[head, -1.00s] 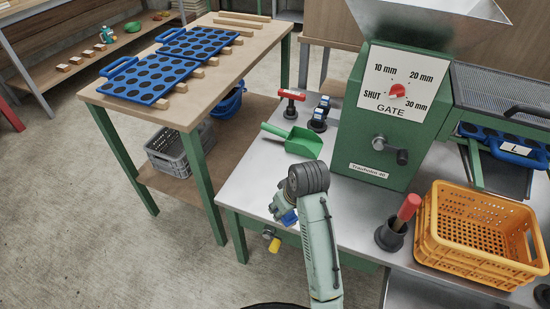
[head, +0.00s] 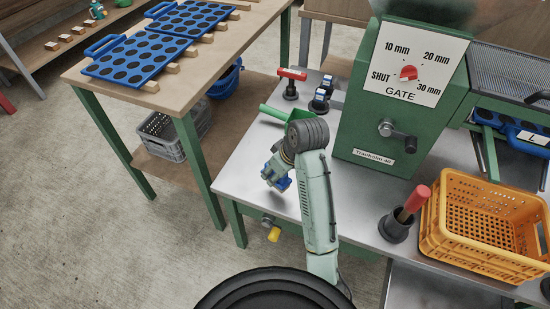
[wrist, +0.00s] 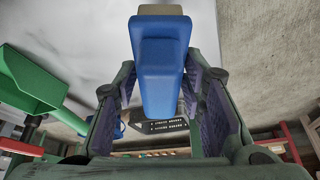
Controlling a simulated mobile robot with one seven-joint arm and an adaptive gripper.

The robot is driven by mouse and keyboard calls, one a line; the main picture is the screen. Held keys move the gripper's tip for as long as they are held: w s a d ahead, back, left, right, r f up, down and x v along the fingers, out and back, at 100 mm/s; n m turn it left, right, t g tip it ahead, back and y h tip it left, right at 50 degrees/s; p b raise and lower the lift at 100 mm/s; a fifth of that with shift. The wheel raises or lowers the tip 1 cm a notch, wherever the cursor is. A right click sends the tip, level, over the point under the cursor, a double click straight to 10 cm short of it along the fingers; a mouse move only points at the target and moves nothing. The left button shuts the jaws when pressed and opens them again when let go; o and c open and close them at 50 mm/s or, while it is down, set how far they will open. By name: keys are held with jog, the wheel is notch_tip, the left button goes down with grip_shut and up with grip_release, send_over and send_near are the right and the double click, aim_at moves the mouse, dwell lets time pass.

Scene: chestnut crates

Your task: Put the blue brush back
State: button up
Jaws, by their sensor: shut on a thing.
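My gripper (head: 277,178) is shut on the blue brush (wrist: 160,85). In the wrist view the brush is a blue block with a beige end, between the two fingers (wrist: 160,125). In the head view only a bit of its blue (head: 284,184) shows beside the gripper, over the left part of the metal table (head: 350,205). I cannot tell the exact height above the table.
The green machine (head: 350,135), a dark cup with a red handle (head: 395,230) and an orange crate (head: 440,240) stand to the right.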

jog(key=w, duration=0.3)
jog(key=w+b, duration=0.1)
jog(key=w, duration=0.1)
jog(key=w+b, duration=0.1)
jog(key=w, duration=0.2)
jog(key=shift+w+a+f, duration=0.15)
jog(key=shift+w+f, duration=0.2)
jog(key=shift+w+f+p, duration=0.15)
jog(key=shift+w+f, duration=0.05)
jog(key=shift+f, duration=0.7)
jog(key=shift+w+f+p, duration=0.15)
jog(key=shift+f, duration=0.75)
jog(key=shift+f, duration=0.15)
jog(key=o, duration=1)
jog(key=p+v, duration=0.2)
jog(key=v, duration=1)
jog(key=shift+p, duration=0.3)
